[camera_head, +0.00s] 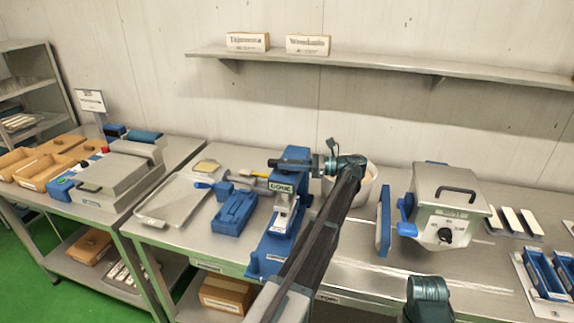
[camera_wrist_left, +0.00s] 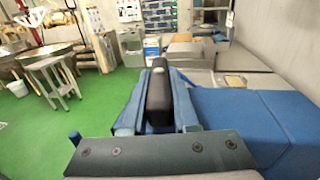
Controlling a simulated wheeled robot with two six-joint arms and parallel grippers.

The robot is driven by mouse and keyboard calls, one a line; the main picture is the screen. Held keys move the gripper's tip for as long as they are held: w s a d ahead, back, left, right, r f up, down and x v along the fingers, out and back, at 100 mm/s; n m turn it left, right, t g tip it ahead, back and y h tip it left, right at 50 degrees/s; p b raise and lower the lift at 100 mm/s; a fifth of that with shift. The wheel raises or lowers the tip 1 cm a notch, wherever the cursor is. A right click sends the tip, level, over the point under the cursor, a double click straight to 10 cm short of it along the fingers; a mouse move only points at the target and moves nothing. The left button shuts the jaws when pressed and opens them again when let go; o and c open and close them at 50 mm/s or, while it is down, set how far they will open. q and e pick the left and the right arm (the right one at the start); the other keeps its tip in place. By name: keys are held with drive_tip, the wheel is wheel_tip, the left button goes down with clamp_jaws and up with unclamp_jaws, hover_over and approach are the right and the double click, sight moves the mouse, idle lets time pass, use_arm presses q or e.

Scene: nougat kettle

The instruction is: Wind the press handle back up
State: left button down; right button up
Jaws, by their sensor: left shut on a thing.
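The blue press (camera_head: 277,222), with a label on its front, stands upright on the middle table. Its dark handle (camera_head: 291,162) lies roughly level at the top of the press. My left gripper (camera_head: 318,164) is at the right end of the handle, with my arm crossing in front from below. In the left wrist view, the black handle grip (camera_wrist_left: 157,92) sits between the two blue fingers of my left gripper, which is shut on it.
A white pot (camera_head: 367,188) stands behind my left arm. A metal machine (camera_head: 446,205) with a blue lever is to the right. A wall shelf (camera_head: 385,63) runs above.

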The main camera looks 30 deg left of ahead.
idle(0.5)
use_arm(q)
drive_tip(key=c, duration=0.7)
unclamp_jaws()
